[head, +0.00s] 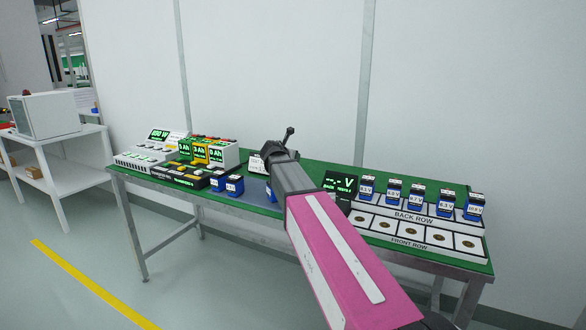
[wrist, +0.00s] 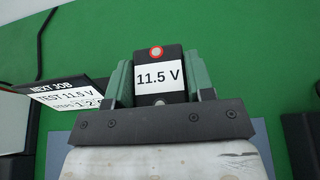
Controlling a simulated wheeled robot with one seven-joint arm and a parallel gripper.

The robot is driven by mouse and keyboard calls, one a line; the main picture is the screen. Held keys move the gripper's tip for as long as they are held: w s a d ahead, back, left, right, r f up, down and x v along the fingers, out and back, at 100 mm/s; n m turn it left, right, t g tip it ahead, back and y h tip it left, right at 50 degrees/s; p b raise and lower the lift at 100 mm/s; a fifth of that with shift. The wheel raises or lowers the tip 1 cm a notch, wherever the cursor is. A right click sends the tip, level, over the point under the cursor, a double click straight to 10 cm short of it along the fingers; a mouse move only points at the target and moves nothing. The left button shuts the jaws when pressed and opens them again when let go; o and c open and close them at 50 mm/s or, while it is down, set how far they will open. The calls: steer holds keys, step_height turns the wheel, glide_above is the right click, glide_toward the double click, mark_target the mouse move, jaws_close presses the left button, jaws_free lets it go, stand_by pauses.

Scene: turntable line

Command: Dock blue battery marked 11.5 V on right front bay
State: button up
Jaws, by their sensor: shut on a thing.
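In the wrist view my gripper (wrist: 158,85) is shut on a battery (wrist: 160,55) with a black top, a white label reading 11.5 V and a red-ringed terminal. Its lower body is hidden. In the head view my arm covers the gripper; a bit of blue (head: 270,193) shows beside the arm, and I cannot tell whether it is this battery. The front row (head: 411,250) of the rack on the right has several flat bays with round contacts, and those in sight are empty. The rightmost front bay (head: 468,244) is clear.
Several blue batteries (head: 416,197) stand in the back row, directly behind the front bays. A display (head: 341,184) reading "-.- V" stands left of them. Two blue batteries (head: 235,185) and charger units (head: 200,150) are on the left. A job sign (wrist: 62,92) is close to my gripper.

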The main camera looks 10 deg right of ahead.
steer(key=shift+w+d+f, duration=0.4)
steer(key=shift+d+f, duration=0.15)
steer(key=shift+d, duration=0.1)
steer(key=shift+f, duration=1.9)
steer(key=o, duration=1.2)
steer(key=shift+f, duration=0.1)
